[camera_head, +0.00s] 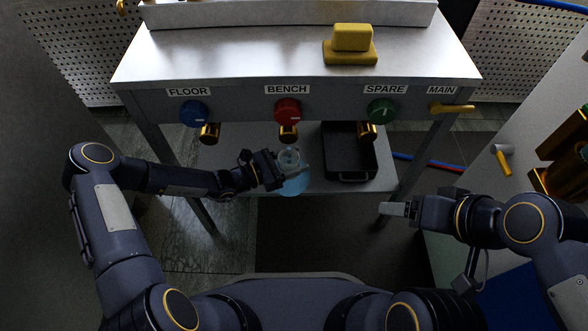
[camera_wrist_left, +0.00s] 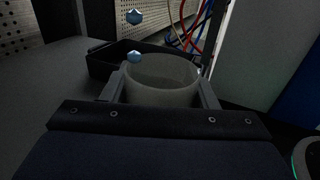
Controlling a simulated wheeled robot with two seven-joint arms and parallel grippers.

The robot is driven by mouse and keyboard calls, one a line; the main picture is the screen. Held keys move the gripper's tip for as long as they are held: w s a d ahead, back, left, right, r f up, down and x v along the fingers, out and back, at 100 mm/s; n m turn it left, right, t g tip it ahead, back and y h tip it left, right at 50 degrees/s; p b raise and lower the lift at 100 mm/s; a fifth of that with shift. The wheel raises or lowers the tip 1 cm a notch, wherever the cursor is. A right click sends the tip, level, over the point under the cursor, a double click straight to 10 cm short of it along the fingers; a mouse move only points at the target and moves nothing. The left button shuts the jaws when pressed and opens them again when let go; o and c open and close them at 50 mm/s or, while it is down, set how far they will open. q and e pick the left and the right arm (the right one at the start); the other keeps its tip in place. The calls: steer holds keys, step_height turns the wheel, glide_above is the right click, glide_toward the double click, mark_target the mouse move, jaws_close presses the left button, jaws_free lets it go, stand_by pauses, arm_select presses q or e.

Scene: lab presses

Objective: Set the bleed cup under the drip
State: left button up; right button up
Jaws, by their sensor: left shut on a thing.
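My left gripper (camera_head: 279,173) is shut on the clear bleed cup (camera_head: 289,156), which stands upright below the red BENCH knob (camera_head: 288,109) and its brass outlet (camera_head: 288,132). In the left wrist view the cup (camera_wrist_left: 162,85) sits between the two fingers, its open mouth up. Blue drops (camera_wrist_left: 134,17) hang in the air there, the lower one overlapping the cup's far left rim. A blue puddle (camera_head: 294,186) lies on the lower shelf by the cup. Whether the cup touches the shelf is unclear. My right gripper (camera_head: 398,209) is off to the right, apart from everything; its finger gap is not clear.
A black tray (camera_head: 349,175) stands on the lower shelf (camera_head: 225,155), right of the cup; it also shows in the wrist view (camera_wrist_left: 98,68). Blue FLOOR and green SPARE knobs (camera_head: 381,110) flank the red one. A yellow block (camera_head: 350,52) sits on the bench top.

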arm_select(q)
steer(key=w+f+b, duration=0.1)
steer(key=w+f, duration=0.1)
steer(key=f, duration=0.1)
steer(key=shift+w, duration=0.1)
steer(key=f+b, duration=0.2)
steer(key=f, duration=0.1)
steer(key=shift+w+f+b, duration=0.2)
steer(key=shift+b, duration=0.2)
steer(key=shift+r, duration=0.15)
steer(key=o, duration=1)
steer(key=shift+c, duration=0.2)
